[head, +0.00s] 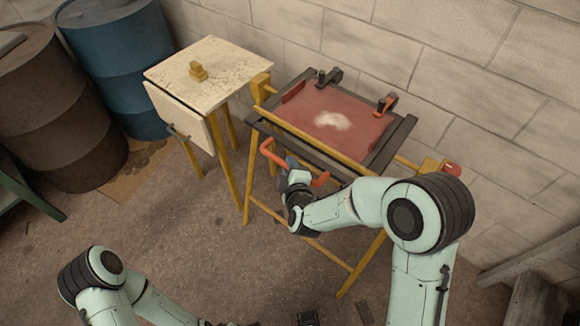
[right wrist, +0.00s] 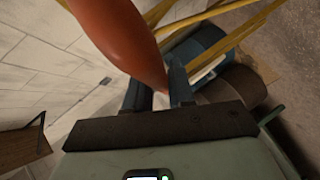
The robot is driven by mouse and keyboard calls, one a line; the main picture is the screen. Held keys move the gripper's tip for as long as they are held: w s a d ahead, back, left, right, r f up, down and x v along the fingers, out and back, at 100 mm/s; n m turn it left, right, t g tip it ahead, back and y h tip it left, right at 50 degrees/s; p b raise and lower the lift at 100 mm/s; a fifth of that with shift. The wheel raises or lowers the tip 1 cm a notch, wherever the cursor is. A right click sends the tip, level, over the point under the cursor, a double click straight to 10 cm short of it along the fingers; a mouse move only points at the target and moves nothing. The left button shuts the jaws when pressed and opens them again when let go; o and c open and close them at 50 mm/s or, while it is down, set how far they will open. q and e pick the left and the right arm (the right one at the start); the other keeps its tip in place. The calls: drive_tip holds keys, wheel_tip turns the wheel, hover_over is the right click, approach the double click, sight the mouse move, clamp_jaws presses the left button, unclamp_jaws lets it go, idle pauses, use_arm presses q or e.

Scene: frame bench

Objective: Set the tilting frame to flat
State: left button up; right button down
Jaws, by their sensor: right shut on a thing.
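The tilting frame has dark rails (head: 398,140) and a red-brown panel (head: 310,108) with a pale patch, on a yellow stand by the wall. Two clamps stand at its far edge. Its exact angle is hard to read from above. An orange-red bar handle (head: 271,147) shows at its near side. My right gripper (head: 293,172) is shut on this handle. In the right wrist view the handle (right wrist: 118,35) runs down to my dark fingers (right wrist: 159,95). My left arm enters at the bottom left; its gripper is cut off or too unclear at the bottom edge.
A pale-topped side table (head: 205,70) with a tan knob-like piece stands left of the frame. Blue (head: 118,65) and brown (head: 55,105) drums stand farther left. The block wall (head: 460,50) is close behind. A wooden piece (head: 535,265) is at lower right. The floor in front is mostly clear.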

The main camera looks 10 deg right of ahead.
drive_tip(key=shift+w+d+r, duration=0.15)
drive_tip(key=shift+w+r, duration=0.05)
drive_tip(key=shift+r, duration=0.2)
drive_tip(key=c, duration=1.1)
unclamp_jaws()
drive_tip(key=shift+s+f, duration=0.1)
drive_tip(key=shift+s, duration=0.2)
use_arm(q)
drive_tip(key=shift+t, duration=0.5)
drive_tip(key=shift+w+f+b, duration=0.3)
drive_tip(key=shift+f+b, duration=0.65)
drive_tip(key=shift+b, duration=0.2)
drive_tip(key=shift+w+f+b, duration=0.35)
drive_tip(key=shift+f+b, duration=0.55)
drive_tip(key=shift+b, duration=0.25)
drive_tip(key=shift+w+f+b, duration=0.3)
drive_tip(key=shift+f+b, duration=0.65)
drive_tip(key=shift+b, duration=0.2)
use_arm(e)
drive_tip(key=shift+v, duration=6.55)
drive_tip(key=shift+f, duration=0.2)
